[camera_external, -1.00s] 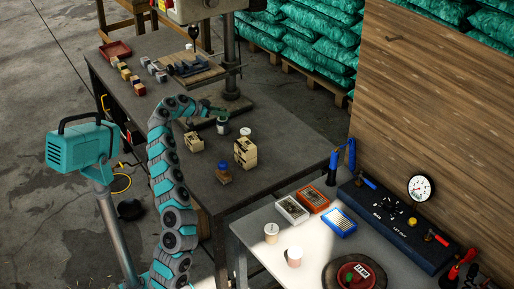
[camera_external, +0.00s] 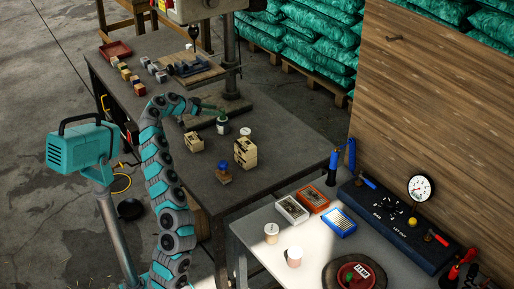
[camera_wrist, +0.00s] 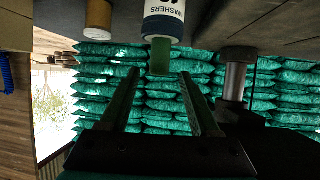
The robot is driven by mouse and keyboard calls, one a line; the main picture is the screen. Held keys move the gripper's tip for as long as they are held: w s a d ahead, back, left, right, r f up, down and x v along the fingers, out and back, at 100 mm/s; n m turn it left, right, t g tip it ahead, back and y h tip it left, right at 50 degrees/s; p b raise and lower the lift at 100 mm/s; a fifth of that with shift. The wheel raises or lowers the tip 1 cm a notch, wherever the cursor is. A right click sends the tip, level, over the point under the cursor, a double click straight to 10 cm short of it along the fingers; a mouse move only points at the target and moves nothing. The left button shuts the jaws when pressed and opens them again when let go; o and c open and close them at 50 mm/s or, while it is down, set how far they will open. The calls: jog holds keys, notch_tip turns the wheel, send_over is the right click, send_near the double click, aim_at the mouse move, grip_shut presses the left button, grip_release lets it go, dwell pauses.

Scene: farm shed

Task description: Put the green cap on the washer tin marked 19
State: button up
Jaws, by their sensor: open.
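The washer tin (camera_wrist: 164,18), white with a dark band, appears upside down at the top of the wrist view. Its label reads WASHERS; the number is cut off by the frame edge. The green cap (camera_wrist: 160,56) sits on the tin's top end, in line with it. In the external view the tin (camera_external: 223,127) stands upright on the dark bench with the green cap (camera_external: 222,117) on top. My gripper (camera_wrist: 160,76) is open, its two fingers either side of the cap's line, with a gap between fingertips and cap. It also shows left of the tin (camera_external: 212,110).
A brown cylinder with a white top (camera_wrist: 97,17) stands near the tin. The drill press column (camera_wrist: 236,75) is close by. The bench's front right is clear.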

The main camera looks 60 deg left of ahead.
jog(key=v, duration=0.7)
jog(key=shift+s, duration=0.15)
jog(key=shift+r, duration=0.1)
